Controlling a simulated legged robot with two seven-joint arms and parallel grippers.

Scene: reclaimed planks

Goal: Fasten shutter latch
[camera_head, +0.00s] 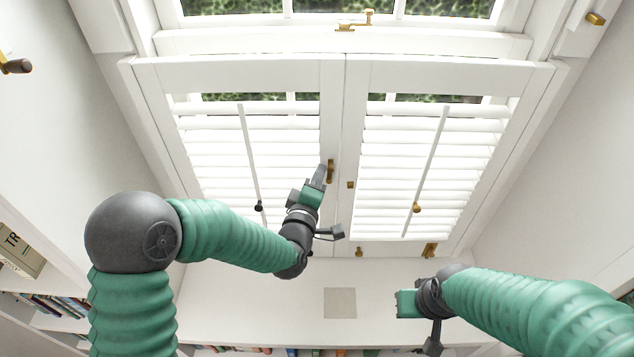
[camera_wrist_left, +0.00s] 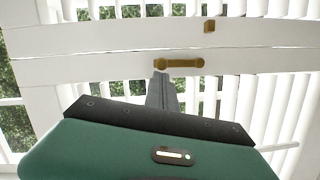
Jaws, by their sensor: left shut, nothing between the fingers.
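Two white louvred shutter panels, the left one (camera_head: 169,90) and the right one (camera_head: 521,85), meet at a middle seam and look closed. A brass latch bar (camera_head: 330,172) sits on the left panel's inner stile, parallel to the seam. It also shows in the left wrist view (camera_wrist_left: 180,63). A small brass catch (camera_head: 350,184) is across the seam on the right panel; it also shows in the wrist view (camera_wrist_left: 209,26). My left gripper (camera_head: 320,171) is shut and empty, its tips beside one end of the latch; contact is unclear. My right gripper (camera_head: 405,303) is low at right, its fingers not discernible.
Tilt rods (camera_head: 248,150) and (camera_head: 433,155) hang before the louvres. A brass window handle (camera_head: 368,17) is above, and brass fittings (camera_head: 429,250) are along the bottom rail. A beige square (camera_head: 340,303) lies on the white ledge. Bookshelves (camera_head: 20,250) stand at left.

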